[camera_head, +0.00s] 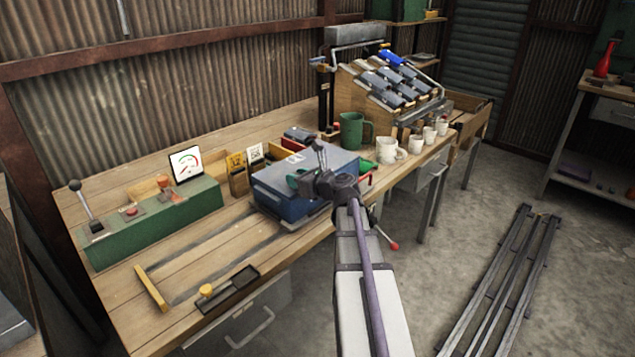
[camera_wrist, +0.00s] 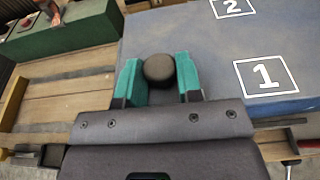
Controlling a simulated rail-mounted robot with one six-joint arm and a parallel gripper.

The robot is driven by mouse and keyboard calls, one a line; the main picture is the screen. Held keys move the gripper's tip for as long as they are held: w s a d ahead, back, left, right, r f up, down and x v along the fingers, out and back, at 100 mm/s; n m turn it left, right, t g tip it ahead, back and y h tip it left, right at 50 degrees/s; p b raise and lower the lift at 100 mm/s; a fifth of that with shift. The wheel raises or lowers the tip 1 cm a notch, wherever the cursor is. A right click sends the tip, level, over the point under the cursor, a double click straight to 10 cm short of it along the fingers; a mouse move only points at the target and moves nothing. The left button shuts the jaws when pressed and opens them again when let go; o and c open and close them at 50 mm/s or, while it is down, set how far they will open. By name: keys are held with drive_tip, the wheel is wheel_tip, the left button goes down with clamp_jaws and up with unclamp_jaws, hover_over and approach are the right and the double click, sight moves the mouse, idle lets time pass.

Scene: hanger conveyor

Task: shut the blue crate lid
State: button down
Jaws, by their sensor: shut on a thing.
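The blue crate (camera_head: 283,206) stands on the wooden workbench, near its front edge. Its grey-blue lid (camera_head: 331,160) lies over the top and looks nearly level; whether a gap remains under it I cannot tell. In the wrist view the lid (camera_wrist: 205,38) fills the upper right, with white squares marked 1 and 2. My gripper (camera_wrist: 158,73) is shut on a round black knob (camera_wrist: 158,68), with a teal finger on each side. The knob is by the lid's edge; its mounting is hidden. In the head view my gripper (camera_head: 297,181) is at the crate, partly covering it.
A green control box (camera_head: 150,222) with a lever stands left on the bench. Card holders (camera_head: 238,176) stand behind the crate. A green mug (camera_head: 352,131) and several white cups (camera_head: 388,150) stand to the right. A black tray (camera_head: 228,290) lies at the front left.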

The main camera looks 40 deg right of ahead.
drive_tip(key=shift+s+f, duration=0.15)
idle(0.3)
drive_tip(key=c, duration=0.8)
unclamp_jaws()
drive_tip(key=p+v, duration=0.1)
drive_tip(key=v, duration=0.9)
drive_tip(key=shift+s+d+f+p, duration=0.1)
drive_tip(key=shift+s+p, duration=0.2)
drive_tip(key=shift+s, duration=0.05)
